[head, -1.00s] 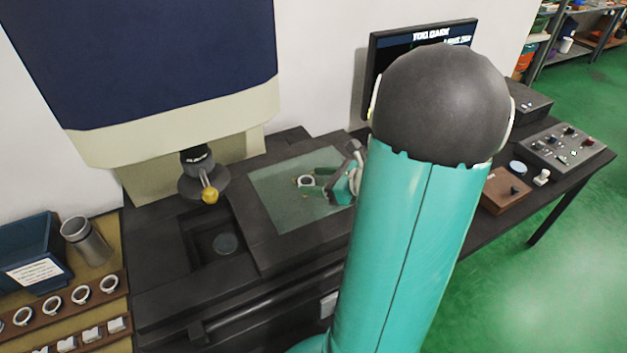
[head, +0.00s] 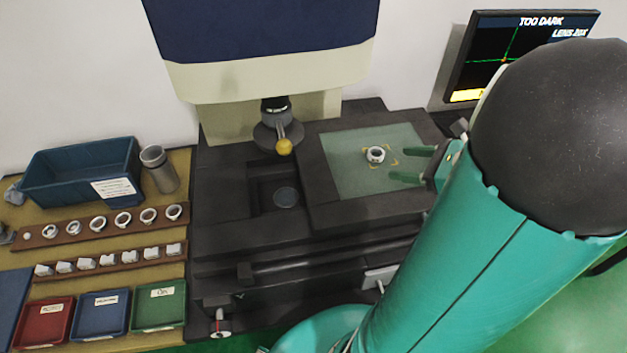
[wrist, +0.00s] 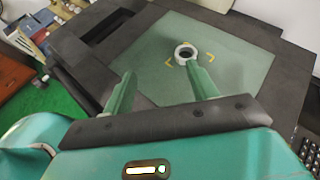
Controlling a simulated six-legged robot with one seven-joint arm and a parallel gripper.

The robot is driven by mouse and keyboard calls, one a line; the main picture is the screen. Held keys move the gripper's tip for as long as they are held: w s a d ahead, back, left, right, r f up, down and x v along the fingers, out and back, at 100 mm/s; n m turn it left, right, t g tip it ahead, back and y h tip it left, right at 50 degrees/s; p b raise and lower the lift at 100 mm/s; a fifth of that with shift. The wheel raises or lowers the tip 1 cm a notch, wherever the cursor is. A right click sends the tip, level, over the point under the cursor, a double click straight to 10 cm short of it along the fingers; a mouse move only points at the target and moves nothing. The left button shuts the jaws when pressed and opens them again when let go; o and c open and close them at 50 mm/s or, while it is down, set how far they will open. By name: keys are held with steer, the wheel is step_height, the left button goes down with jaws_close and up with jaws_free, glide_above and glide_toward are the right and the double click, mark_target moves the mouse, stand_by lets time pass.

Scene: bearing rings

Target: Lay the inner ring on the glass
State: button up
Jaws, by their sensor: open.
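The inner ring (head: 375,154) lies on the glass (head: 345,180), beside yellow corner marks, in the head view. In the wrist view the ring (wrist: 185,52) sits on the glass (wrist: 150,50) just beyond the tip of my right finger. My gripper (head: 412,164) is open, its two green fingers pointing at the ring from the right and apart from it in the head view. In the wrist view the gap of my gripper (wrist: 160,80) is empty. The ring is not between the fingers.
A lens with a yellow ball (head: 284,147) hangs left of the glass. A monitor (head: 515,50) reads "TOO DARK". On the left stand a ring rack (head: 95,228), a blue bin (head: 80,170), a metal cup (head: 158,170) and red, blue and green trays (head: 158,306).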

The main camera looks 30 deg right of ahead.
steer(key=a+n+g, duration=0.1)
steer(key=a+n, duration=0.1)
steer(key=a, duration=0.1)
steer(key=w+a+r+n+g, duration=0.1)
steer(key=a+n, duration=0.1)
steer(key=a, duration=0.1)
steer(key=w+a+n+g+y, duration=0.1)
steer(key=a+n+g, duration=0.1)
steer(key=a, duration=0.1)
steer(key=shift+a+r+n, duration=0.15)
steer(key=shift+a+n, duration=0.1)
steer(key=shift+n, duration=0.15)
steer(key=a+n+g, duration=0.1)
steer(key=a+n, duration=0.1)
steer(key=a+n+g, duration=0.1)
steer(key=a+n, duration=0.1)
steer(key=a+r+n, duration=0.1)
steer(key=a+n, duration=0.1)
steer(key=a, duration=0.1)
steer(key=shift+s+g+h, duration=0.25)
steer(key=shift+g+h, duration=0.15)
steer(key=s+a+r+n+h, duration=0.1)
steer(key=a+r+n+h, duration=0.1)
steer(key=a+n, duration=0.3)
steer(key=s+a+r+n+t+h, duration=0.1)
steer(key=a+r+n+h, duration=0.2)
steer(key=n, duration=0.8)
steer(key=shift+s+a+r+n+h, duration=0.3)
steer(key=shift+a+h, duration=0.1)
steer(key=shift+a, duration=0.55)
